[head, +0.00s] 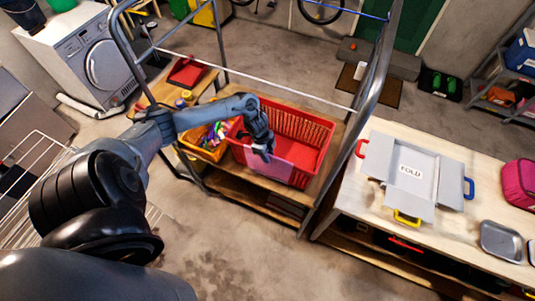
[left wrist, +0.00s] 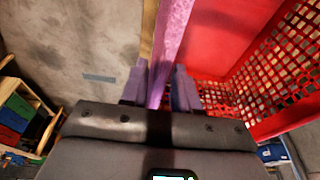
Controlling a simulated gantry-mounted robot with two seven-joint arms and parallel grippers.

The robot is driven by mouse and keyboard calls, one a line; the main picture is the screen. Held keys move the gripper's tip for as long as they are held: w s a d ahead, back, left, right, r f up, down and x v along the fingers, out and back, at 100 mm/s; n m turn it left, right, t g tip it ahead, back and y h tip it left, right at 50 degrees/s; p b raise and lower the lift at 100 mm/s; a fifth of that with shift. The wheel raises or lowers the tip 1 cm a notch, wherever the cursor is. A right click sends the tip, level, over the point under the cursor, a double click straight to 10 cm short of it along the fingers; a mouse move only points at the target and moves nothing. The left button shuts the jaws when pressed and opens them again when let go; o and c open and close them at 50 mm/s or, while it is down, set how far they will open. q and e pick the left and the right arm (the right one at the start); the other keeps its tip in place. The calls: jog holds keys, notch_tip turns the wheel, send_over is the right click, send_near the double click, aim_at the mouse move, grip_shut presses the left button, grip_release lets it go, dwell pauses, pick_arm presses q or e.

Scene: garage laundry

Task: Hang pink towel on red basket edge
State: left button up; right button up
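The red basket (head: 310,126) stands on the wooden top of a metal-framed rack. The pink towel (head: 297,154) lies over its near edge, with a pink-purple panel along the near wall. My left gripper (head: 262,151) points down at that near edge, by the towel's left part. In the left wrist view the pink towel (left wrist: 172,40) runs as a narrow strip between the two fingertips of the left gripper (left wrist: 158,88), with the red basket (left wrist: 265,85) to its right. A finger lies on each side of the strip; whether they press it is unclear. My right gripper is not in view.
An orange bin (head: 207,141) with colourful items stands left of the basket. The rack's metal frame (head: 378,62) rises on the right, with a thin rail across. A table at right holds a grey folding board (head: 412,172) and metal trays (head: 501,241).

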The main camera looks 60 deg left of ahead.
pick_arm(q)
jog(key=o, duration=0.3)
